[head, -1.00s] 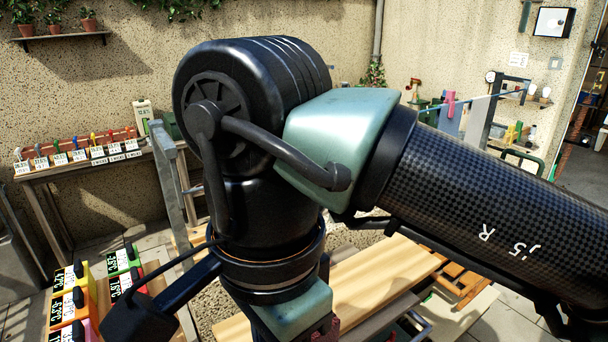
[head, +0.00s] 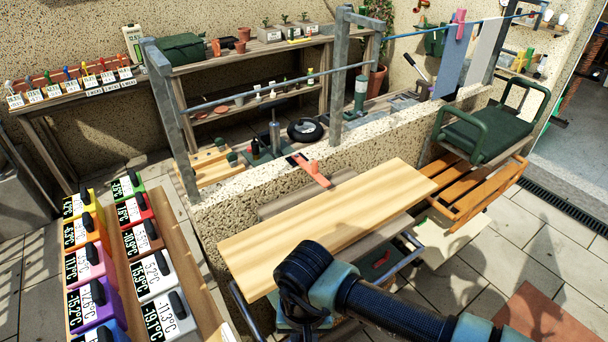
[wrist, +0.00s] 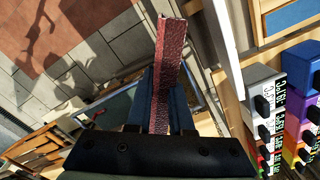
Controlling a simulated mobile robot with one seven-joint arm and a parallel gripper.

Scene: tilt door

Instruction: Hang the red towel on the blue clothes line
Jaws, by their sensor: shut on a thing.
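The blue clothes line (head: 422,32) runs across the upper right of the head view. A blue cloth (head: 452,66) and a pale grey cloth (head: 486,52) hang there, with a pink peg (head: 460,17) at the blue cloth. In the wrist view, my gripper (wrist: 164,92) has its dark blue fingers closed on the red towel (wrist: 172,48). The towel shows as a narrow, folded-looking red strip between and beyond the fingers. The head view shows my arm at the bottom, well below and left of the line; the gripper and towel are hidden there.
A wooden board (head: 330,222) lies by the low stone wall (head: 262,192). Metal posts with a grey-blue bar (head: 270,88) stand behind it. A green-cushioned chair (head: 490,132) is below the line. Coloured labelled boxes (head: 92,257) fill the left. Open paving (head: 500,250) lies right.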

